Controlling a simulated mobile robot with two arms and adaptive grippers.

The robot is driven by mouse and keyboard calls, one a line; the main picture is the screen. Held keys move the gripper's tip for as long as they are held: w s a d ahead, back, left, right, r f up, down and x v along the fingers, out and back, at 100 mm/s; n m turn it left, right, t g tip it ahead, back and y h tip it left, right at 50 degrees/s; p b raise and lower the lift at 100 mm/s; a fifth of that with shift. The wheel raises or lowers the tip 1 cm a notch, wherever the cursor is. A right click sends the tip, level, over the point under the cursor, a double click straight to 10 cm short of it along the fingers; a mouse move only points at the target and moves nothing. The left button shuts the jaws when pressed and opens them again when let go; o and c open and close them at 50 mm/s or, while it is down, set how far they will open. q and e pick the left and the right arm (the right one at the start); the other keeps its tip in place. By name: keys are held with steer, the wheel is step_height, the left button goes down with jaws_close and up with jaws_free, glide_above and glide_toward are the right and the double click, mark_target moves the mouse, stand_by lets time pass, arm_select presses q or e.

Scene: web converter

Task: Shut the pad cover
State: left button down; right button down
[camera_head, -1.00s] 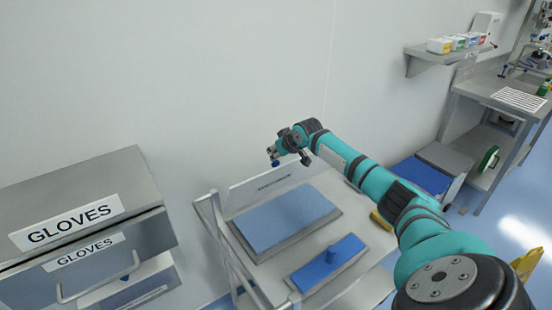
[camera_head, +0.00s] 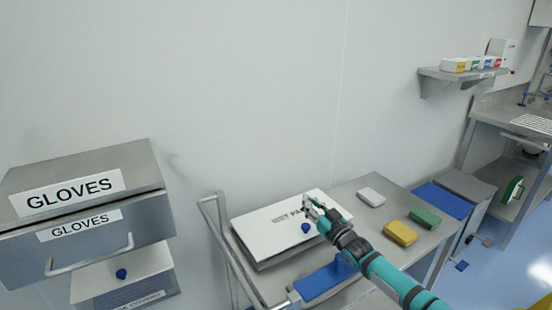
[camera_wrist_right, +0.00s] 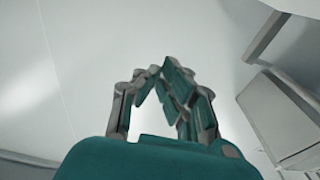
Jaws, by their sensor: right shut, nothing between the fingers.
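The pad cover (camera_head: 275,225) is a white lid with dark lettering and a blue knob (camera_head: 305,228). In the head view it lies flat or almost flat over the grey pad box (camera_head: 262,265) on the cart. I cannot tell whether a thin gap remains under it. My right gripper (camera_head: 309,205) is at the right part of the cover, hiding some of the lettering; I cannot tell whether it touches. Its fingers are shut and empty, and they also show in the wrist view (camera_wrist_right: 155,72). My left gripper is not in view.
On the cart top (camera_head: 350,190) are a white block (camera_head: 371,197), a yellow block (camera_head: 400,233), a green block (camera_head: 425,218) and a blue tool (camera_head: 325,282) under my arm. A gloves cabinet (camera_head: 90,195) stands left, beside the cart's rail (camera_head: 222,235). The wall is behind.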

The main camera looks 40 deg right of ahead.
steer(key=shift+s+f+b, duration=0.4)
steer(key=shift+f+b, duration=0.05)
steer(key=shift+f, duration=0.15)
steer(key=shift+s+f, duration=0.2)
steer(key=shift+f, duration=0.05)
arm_select(q)
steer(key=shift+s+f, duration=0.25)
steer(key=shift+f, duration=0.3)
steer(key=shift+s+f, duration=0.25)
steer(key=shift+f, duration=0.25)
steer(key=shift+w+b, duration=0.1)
steer(key=shift+b, duration=0.2)
arm_select(e)
steer(key=shift+f, duration=0.1)
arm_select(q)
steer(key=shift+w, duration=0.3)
